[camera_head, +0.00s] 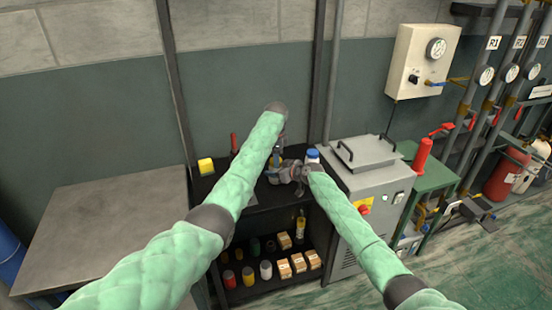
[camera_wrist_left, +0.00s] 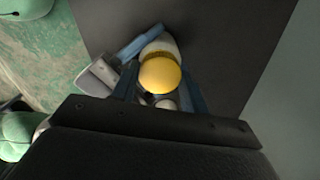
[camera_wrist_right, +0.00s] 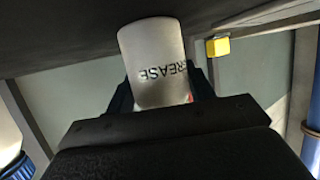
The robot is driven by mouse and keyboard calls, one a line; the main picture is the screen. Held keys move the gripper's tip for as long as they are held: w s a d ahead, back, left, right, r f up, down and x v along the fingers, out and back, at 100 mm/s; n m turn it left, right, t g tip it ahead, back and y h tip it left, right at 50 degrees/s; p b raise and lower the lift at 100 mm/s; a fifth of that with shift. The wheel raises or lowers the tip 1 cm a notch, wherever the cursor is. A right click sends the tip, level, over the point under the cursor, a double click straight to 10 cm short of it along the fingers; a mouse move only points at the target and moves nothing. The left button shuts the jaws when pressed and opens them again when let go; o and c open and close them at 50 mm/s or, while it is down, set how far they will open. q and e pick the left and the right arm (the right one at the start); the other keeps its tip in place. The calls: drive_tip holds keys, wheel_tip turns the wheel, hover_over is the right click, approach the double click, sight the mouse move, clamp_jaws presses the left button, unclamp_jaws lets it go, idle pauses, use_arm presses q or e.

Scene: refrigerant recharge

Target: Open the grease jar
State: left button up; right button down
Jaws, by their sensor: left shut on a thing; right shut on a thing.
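The grease jar (camera_wrist_right: 150,55) has a white body with "GREASE" on it and fills the middle of the right wrist view. My right gripper (camera_wrist_right: 158,92) is shut on the jar's body, one finger on each side. The left wrist view shows the jar's round yellow lid (camera_wrist_left: 160,75) in front of the white body (camera_wrist_left: 162,45). My left gripper (camera_wrist_left: 160,98) is shut on the lid, with its fingers at both sides. I cannot tell whether the lid is loose. In the head view both grippers meet above the dark shelf, and the jar is mostly hidden.
A grey machine (camera_head: 375,190) stands at right, a grey bench (camera_head: 100,225) at left.

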use_arm(q)
drive_tip(key=o, duration=1.1)
drive_tip(key=shift+r, duration=2.4)
drive_tip(key=shift+c, duration=0.5)
wheel_tip(320, 180, up, 3)
drive_tip(key=m, duration=0.4)
drive_tip(key=shift+w+a+r+m, duration=0.1)
drive_tip(key=shift+a+m, duration=0.05)
drive_tip(key=shift+m, duration=0.75)
drive_tip(key=shift+f, duration=4)
